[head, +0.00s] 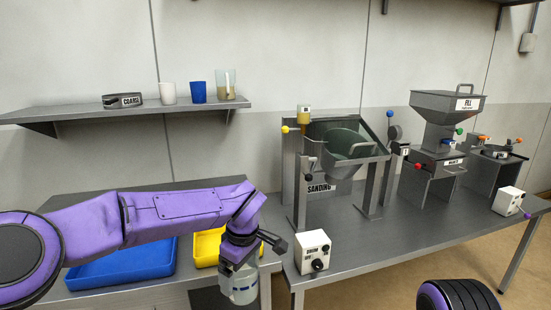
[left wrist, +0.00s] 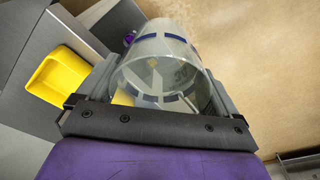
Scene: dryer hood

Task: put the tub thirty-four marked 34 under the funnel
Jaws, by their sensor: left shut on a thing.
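My left gripper (head: 237,270) is shut on a clear tub (head: 242,291) with blue marks, held low in front of the table's front edge. In the left wrist view the tub (left wrist: 165,48) sits between the two fingers of the gripper (left wrist: 160,92). The grey funnel (head: 446,101), a hopper labelled FILL, stands at the right part of the table, above a grey stand (head: 427,186). The tub is well to the left of it and lower. My right gripper is out of view.
A blue tray (head: 125,262) and a yellow tray (head: 207,247) lie on the left table. The front middle of the right table (head: 400,235) is clear.

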